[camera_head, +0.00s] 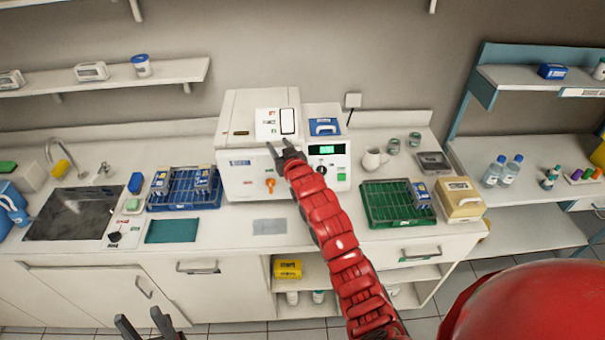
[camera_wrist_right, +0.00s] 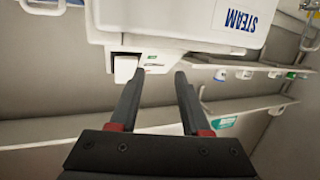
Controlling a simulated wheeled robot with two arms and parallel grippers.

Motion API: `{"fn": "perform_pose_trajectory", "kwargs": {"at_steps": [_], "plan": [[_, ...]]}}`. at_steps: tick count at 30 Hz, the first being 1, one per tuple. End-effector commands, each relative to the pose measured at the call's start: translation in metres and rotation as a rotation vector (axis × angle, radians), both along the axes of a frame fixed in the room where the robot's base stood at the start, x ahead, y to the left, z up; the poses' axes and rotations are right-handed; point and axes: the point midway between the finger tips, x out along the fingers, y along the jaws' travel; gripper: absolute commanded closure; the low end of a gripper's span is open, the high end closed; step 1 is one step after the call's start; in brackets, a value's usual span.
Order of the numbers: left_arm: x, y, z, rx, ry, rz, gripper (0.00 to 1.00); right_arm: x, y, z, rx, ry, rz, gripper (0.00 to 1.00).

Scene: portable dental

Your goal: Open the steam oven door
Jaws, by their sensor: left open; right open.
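The white steam oven (camera_head: 255,110) stands on the counter against the wall. Its front (camera_head: 240,182) has a blue label and an orange knob (camera_head: 270,184), and its door looks shut. My right gripper (camera_head: 279,147) is open and empty at the oven's upper right front. In the right wrist view its open fingers (camera_wrist_right: 160,74) point at a white body (camera_wrist_right: 170,20) marked "STEAM". A small white tab (camera_wrist_right: 125,68) lies just left of the left fingertip, not between the fingers. Contact cannot be told. My left gripper (camera_head: 143,324) is open and empty at the bottom edge.
A white device with a green display (camera_head: 327,160) stands right beside the oven. A blue rack (camera_head: 183,190) is to the left and a green rack (camera_head: 390,205) to the right. A grey mat (camera_head: 269,226) lies before the oven, with clear counter around it.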

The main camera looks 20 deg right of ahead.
Motion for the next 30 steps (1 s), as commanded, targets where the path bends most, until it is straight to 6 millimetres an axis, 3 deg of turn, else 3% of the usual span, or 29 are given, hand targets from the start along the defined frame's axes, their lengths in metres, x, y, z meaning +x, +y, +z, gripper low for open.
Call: {"fn": "perform_pose_trajectory", "kwargs": {"at_steps": [3, 7, 15, 21, 30], "plan": [[0.000, 0.000, 0.005, 0.000, 0.000, 0.000, 0.50, 0.011, -0.007, 0.003, -0.001, 0.195, -0.025, 0.53], [0.000, 0.000, 0.006, 0.000, 0.001, 0.000, 0.50, 0.005, -0.015, 0.001, 0.003, 0.412, -0.055, 0.53], [0.000, 0.000, 0.009, 0.000, 0.000, 0.000, 0.50, -0.054, -0.029, 0.017, 0.027, 0.865, -0.115, 0.53], [0.000, 0.000, 0.009, 0.000, 0.000, 0.000, 0.50, -0.085, -0.031, 0.026, 0.036, 1.012, -0.130, 0.53], [0.000, 0.000, -0.004, 0.000, 0.000, 0.000, 0.50, -0.081, -0.033, 0.007, 0.038, 1.027, -0.130, 0.53]]}}
